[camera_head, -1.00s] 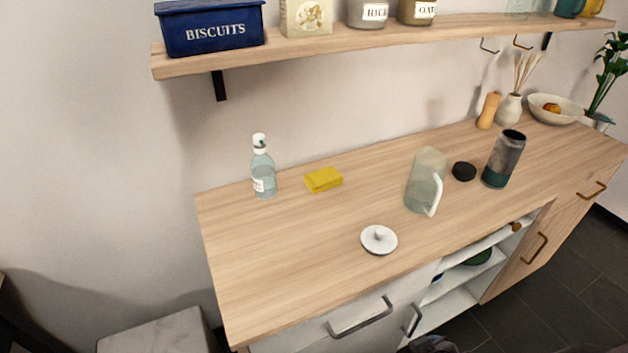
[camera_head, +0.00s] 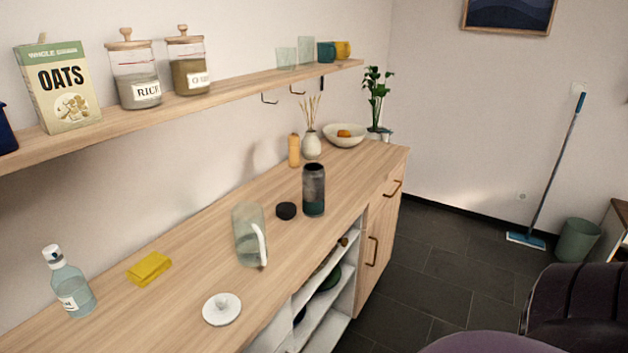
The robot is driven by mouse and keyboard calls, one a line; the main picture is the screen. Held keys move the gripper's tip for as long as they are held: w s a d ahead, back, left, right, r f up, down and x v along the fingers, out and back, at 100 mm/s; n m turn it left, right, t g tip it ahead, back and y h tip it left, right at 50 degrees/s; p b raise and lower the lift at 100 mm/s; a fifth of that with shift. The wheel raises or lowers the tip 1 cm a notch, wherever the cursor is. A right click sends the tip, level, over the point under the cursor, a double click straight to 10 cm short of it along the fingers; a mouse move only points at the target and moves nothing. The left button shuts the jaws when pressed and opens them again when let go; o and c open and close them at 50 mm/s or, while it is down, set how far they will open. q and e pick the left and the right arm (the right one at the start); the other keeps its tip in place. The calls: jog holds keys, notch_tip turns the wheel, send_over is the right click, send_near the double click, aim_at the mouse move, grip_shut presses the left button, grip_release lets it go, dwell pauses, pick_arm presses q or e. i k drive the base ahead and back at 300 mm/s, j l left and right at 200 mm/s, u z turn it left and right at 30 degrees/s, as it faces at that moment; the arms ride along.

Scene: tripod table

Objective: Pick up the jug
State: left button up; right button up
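The jug (camera_head: 248,236) is a clear, greenish glass vessel with a white handle on its right side. It stands upright on the wooden counter (camera_head: 190,290), near the middle of the head view. A round white lid with a knob (camera_head: 222,309) lies on the counter, nearer to me and apart from the jug. Neither of my grippers shows in the head view.
A dark canister (camera_head: 314,190) and a black round cap (camera_head: 286,211) stand behind the jug to the right. A yellow sponge (camera_head: 149,268) and a bottle (camera_head: 70,283) are at left. A shelf (camera_head: 230,93) hangs above. A purple chair (camera_head: 578,310) is at lower right.

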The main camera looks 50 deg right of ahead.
aim_at(249, 222)
jog(key=k+l+z, duration=0.15)
jog(key=z, duration=0.25)
jog(key=k+l+z, duration=0.1)
jog(key=l+z, duration=0.25)
jog(key=k+l+z, duration=0.1)
jog(key=z, duration=0.3)
